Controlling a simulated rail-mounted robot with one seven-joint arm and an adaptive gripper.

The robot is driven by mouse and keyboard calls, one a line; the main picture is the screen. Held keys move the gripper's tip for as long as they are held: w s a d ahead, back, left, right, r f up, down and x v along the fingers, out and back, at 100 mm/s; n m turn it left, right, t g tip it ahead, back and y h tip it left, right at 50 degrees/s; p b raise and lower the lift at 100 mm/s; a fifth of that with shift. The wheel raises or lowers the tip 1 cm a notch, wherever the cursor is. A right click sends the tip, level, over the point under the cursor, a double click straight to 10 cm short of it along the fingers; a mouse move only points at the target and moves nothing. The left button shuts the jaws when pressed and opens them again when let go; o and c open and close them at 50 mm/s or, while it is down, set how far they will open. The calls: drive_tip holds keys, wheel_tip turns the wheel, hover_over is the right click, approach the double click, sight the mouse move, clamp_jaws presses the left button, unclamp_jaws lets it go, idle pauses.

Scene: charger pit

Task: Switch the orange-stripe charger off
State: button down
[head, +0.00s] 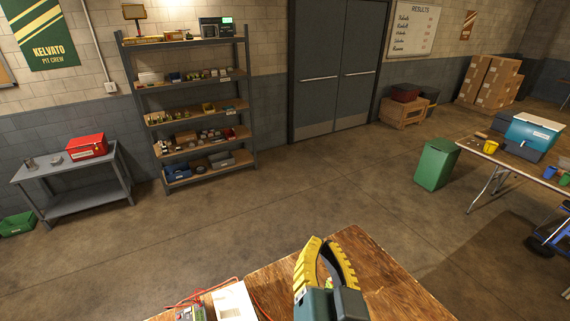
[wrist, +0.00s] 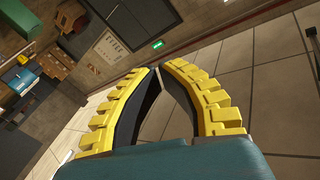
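A small grey device (head: 190,313) with red and dark cables sits at the cut-off bottom edge of the head view, on the wooden table. It may be a charger, but I cannot make out an orange stripe or a switch on it. My gripper (head: 323,241) has yellow ribbed fingers and stands above the wooden table, to the right of the device and apart from it. In the wrist view my gripper (wrist: 158,68) has its fingertips together with nothing between them. The wrist view shows no charger.
The wooden table (head: 390,285) is bare at right. A white sheet or box (head: 235,302) lies beside the device, with a red cable (head: 262,305) running past. Open floor lies beyond. Shelves (head: 190,95), a workbench (head: 72,180) and a green bin (head: 436,165) stand farther off.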

drive_tip(key=s+r+n+t, duration=0.2)
drive_tip(key=s+r, duration=0.2)
drive_tip(key=r, duration=0.2)
drive_tip(key=s+d+r+n+t, duration=0.1)
drive_tip(key=s+r+n+t, duration=0.1)
drive_tip(key=s+r, duration=0.2)
wheel_tip(320, 180, up, 3)
drive_tip(key=shift+f+t, duration=0.1)
drive_tip(key=shift+t, duration=0.2)
drive_tip(key=shift+d, duration=0.1)
